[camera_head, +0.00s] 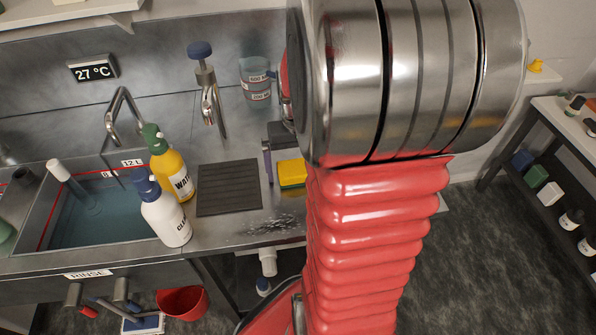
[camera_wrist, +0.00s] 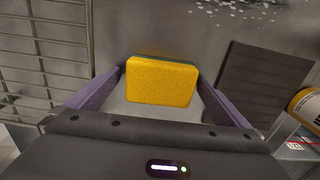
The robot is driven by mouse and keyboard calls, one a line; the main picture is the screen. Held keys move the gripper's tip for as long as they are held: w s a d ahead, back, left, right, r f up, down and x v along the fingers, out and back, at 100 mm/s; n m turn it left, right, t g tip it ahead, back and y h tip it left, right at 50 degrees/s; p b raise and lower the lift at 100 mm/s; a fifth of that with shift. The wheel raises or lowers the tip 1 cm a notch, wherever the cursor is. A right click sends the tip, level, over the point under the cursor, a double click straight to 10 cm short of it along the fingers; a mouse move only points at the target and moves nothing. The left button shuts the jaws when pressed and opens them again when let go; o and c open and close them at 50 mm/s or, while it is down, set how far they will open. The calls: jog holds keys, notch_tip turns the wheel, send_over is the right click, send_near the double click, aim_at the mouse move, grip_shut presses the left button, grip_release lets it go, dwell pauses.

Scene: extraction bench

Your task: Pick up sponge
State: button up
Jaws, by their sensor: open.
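A yellow sponge with a green layer (camera_head: 292,172) lies on the steel bench, just right of a dark ribbed mat. Its right side is hidden behind my red arm in the head view. In the wrist view the sponge (camera_wrist: 162,80) sits between the tips of my gripper (camera_wrist: 160,88). The two purple fingers are spread, one on each side of it, and the gripper is open. In the head view one purple finger of my gripper (camera_head: 267,160) shows just left of the sponge. Whether the fingers touch the sponge cannot be told.
The dark ribbed mat (camera_head: 228,188) lies left of the sponge. A yellow bottle (camera_head: 171,170) and a white bottle (camera_head: 165,216) stand by the water-filled sink (camera_head: 95,222). A measuring jug (camera_head: 256,80) stands at the back. A wire rack (camera_wrist: 45,50) is at left in the wrist view.

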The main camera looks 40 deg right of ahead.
jog(key=shift+c, duration=0.6)
jog(key=c, duration=1)
notch_tip(320, 180, up, 10)
jog(key=o, duration=0.5)
jog(key=c, duration=0.4)
jog(key=shift+s, duration=0.1)
